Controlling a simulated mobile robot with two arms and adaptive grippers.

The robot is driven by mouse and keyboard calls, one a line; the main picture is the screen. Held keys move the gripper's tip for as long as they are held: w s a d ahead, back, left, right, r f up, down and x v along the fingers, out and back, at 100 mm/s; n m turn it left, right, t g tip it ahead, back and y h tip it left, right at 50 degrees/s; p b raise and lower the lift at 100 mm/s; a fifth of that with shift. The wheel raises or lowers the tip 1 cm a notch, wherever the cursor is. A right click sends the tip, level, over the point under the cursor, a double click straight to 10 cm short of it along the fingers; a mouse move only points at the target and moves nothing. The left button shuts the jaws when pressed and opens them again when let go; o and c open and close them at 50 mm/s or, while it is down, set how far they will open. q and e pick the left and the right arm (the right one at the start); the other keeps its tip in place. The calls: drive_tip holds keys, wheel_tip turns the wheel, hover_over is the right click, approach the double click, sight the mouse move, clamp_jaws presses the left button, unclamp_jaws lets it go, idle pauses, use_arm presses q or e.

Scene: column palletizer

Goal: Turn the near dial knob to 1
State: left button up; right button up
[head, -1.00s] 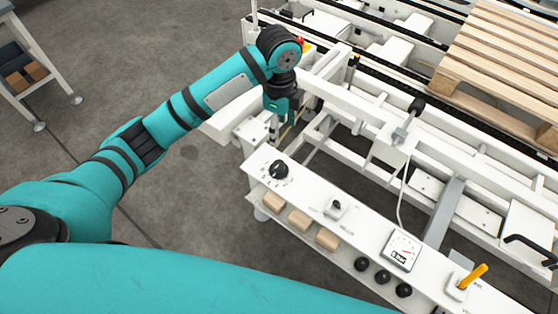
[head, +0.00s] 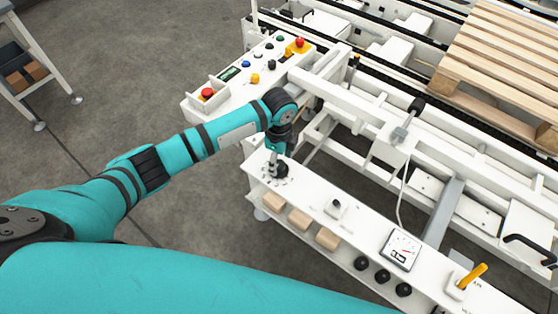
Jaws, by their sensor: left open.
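The near dial knob (head: 281,171) is black and round, on the left end of the white panel (head: 311,208), with small marks around it. In the head view my left gripper (head: 278,158) points down right over the knob, its fingertips close above or beside it. It is open. The gripper hides part of the knob, and I cannot tell whether the fingers touch it or where its pointer stands. My right gripper is not in view.
Right of the knob on the panel are a small black switch (head: 336,206), a gauge (head: 400,250) and an orange lever (head: 473,276). Wooden blocks (head: 299,219) and black balls (head: 382,277) sit on the shelf below. A button console (head: 255,76) stands behind my arm.

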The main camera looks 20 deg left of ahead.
use_arm(q)
drive_tip(key=shift+f, duration=0.65)
drive_tip(key=c, duration=1.1)
drive_tip(key=shift+c, duration=0.2)
